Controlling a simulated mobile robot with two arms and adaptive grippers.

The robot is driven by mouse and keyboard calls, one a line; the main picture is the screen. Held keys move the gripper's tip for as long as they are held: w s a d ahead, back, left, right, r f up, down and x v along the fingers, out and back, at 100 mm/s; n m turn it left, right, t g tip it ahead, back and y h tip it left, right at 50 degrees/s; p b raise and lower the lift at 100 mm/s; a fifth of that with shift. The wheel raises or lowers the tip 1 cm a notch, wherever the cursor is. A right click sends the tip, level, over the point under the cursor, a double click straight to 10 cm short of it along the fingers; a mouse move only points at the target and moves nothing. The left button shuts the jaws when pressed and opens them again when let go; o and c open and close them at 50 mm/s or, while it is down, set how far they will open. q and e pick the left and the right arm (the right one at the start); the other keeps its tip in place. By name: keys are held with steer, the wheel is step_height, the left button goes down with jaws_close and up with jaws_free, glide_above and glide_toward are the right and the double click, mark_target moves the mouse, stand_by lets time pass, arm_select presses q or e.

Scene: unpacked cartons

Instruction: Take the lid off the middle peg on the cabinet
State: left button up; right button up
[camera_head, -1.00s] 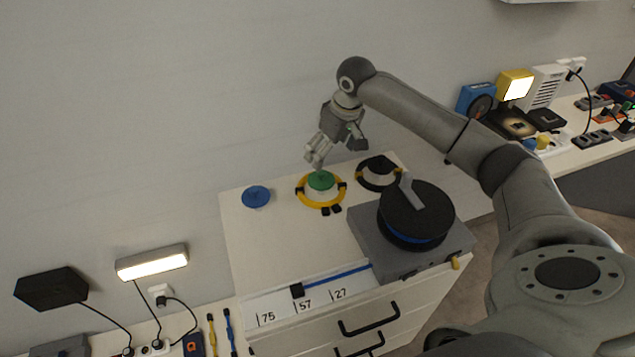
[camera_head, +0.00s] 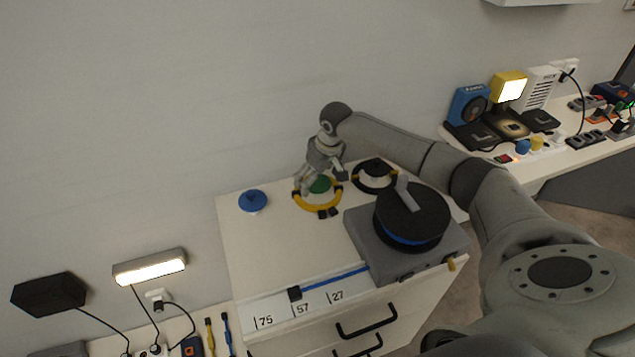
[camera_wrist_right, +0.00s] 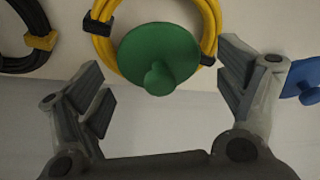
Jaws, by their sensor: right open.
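A green round lid (camera_head: 320,185) with a small knob sits on the middle peg on the cabinet (camera_head: 285,240), with a yellow cable coil (camera_head: 316,209) around the peg below it. In the right wrist view the green lid (camera_wrist_right: 160,55) lies between my open fingers, its knob facing the camera. My right gripper (camera_head: 321,180) is open at the lid and partly covers it in the head view. The fingers (camera_wrist_right: 168,85) stand apart from the lid on both sides. The peg itself is hidden under the lid. My left gripper is not in view.
A blue lid (camera_head: 252,200) sits on the left peg. A black coil (camera_head: 375,177) surrounds the right peg. A grey box with a black reel (camera_head: 412,215) stands at the cabinet's front right. The wall is close behind.

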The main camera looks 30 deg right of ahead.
steer(key=c, duration=0.9)
steer(key=shift+r, duration=0.1)
